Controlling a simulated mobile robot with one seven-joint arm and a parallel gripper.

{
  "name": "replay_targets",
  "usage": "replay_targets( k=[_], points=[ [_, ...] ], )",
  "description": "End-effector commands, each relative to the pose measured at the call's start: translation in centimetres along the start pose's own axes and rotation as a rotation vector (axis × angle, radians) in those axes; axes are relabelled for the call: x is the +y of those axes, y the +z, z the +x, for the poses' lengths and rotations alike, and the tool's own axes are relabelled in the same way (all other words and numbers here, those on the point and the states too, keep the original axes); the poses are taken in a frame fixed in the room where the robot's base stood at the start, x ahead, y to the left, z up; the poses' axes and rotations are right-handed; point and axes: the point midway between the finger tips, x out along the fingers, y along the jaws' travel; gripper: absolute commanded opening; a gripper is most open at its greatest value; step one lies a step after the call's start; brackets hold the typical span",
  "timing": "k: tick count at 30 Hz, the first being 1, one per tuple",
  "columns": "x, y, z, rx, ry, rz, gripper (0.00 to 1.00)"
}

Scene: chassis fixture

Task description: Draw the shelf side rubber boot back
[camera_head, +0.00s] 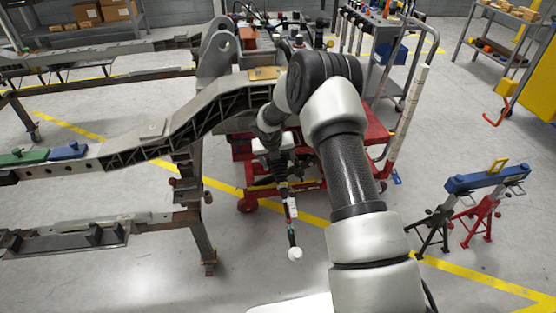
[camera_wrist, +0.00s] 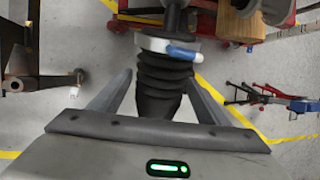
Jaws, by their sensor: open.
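A black ribbed rubber boot (camera_wrist: 165,72) shows in the wrist view, with a pale clamp ring (camera_wrist: 153,43) bearing a blue tab (camera_wrist: 185,52) at its far end. A dark rod (camera_wrist: 172,16) runs on beyond the ring. My gripper (camera_wrist: 160,76) is open, with one finger on each side of the boot and visible gaps beside it. The boot's near end is partly hidden by my gripper body. In the head view, my arm and wrist cover much of this area. A thin rod (camera_head: 290,210) with a white end shows below my wrist.
A red wheeled cart (camera_head: 375,140) stands behind my arm. A grey chassis rail (camera_head: 130,150) on stands fills the left. Red and black stands with a blue bar (camera_head: 480,180) are at right. A wooden block (camera_wrist: 240,25) lies beyond my right finger. Floor at front left is clear.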

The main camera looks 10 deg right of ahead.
Motion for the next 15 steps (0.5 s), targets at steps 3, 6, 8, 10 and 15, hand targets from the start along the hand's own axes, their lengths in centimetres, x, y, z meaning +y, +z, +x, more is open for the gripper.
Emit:
replay_targets(
  k=[3, 6, 8, 10, 15],
  points=[
    [0.0, 0.1, -0.4, -0.002, 0.001, 0.0, 0.69],
    [0.0, 0.2, -1.4, -0.003, 0.001, -0.001, 0.69],
    [0.0, 0.3, -2.5, -0.004, 0.001, -0.001, 0.69],
    [0.0, 0.3, -4.1, -0.004, 0.001, -0.001, 0.69],
    [0.0, 0.3, -8.4, -0.005, 0.002, -0.001, 0.69]
  ],
)
